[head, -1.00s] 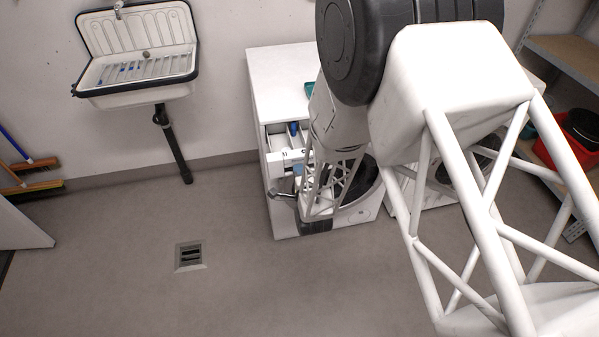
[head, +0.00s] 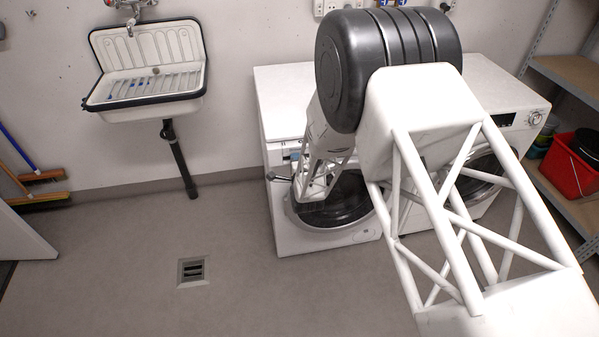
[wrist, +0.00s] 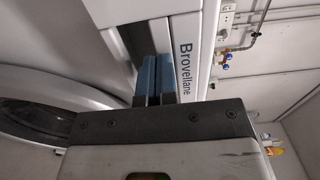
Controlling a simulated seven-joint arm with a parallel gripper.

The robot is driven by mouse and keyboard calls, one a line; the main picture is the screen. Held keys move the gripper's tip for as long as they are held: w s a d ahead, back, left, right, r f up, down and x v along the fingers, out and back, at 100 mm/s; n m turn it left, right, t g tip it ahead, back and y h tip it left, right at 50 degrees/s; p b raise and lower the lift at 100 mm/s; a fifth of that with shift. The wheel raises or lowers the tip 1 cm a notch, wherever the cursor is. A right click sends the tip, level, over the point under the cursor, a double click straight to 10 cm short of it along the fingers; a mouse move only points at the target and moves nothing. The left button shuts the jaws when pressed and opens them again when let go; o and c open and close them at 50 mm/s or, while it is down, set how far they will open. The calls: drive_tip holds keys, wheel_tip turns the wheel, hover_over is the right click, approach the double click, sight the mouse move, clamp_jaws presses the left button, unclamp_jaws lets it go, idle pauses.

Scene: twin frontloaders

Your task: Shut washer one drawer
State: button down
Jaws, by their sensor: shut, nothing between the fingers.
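Washer one (head: 290,235) is the white front-loader on the left in the head view, with its round door shut. Its drawer front (head: 282,157) is at the upper left of the machine, partly hidden by my arm. No open tray shows in front of it; whether it is fully flush I cannot tell. In the wrist view my gripper (wrist: 156,64) has its blue fingers together and empty. The fingertips are at a dark recess beside the white panel marked "Brovellane" (wrist: 187,60). Whether they touch it I cannot tell.
The second washer (head: 505,90) stands close on the right, partly behind my arm. A sink (head: 150,95) hangs on the wall at left. A shelf with a red bucket (head: 572,165) is at right. The floor around the drain (head: 192,270) is clear.

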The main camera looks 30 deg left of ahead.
sight(294, 151)
drive_tip(key=x, duration=0.2)
drive_tip(key=shift+w+a, duration=0.2)
drive_tip(key=shift+a, duration=0.05)
drive_tip(key=shift+w+a+r, duration=0.15)
drive_tip(key=shift+w+a, duration=0.25)
drive_tip(key=shift+w, duration=0.05)
drive_tip(key=shift+v, duration=0.8)
drive_tip(key=v, duration=1.3)
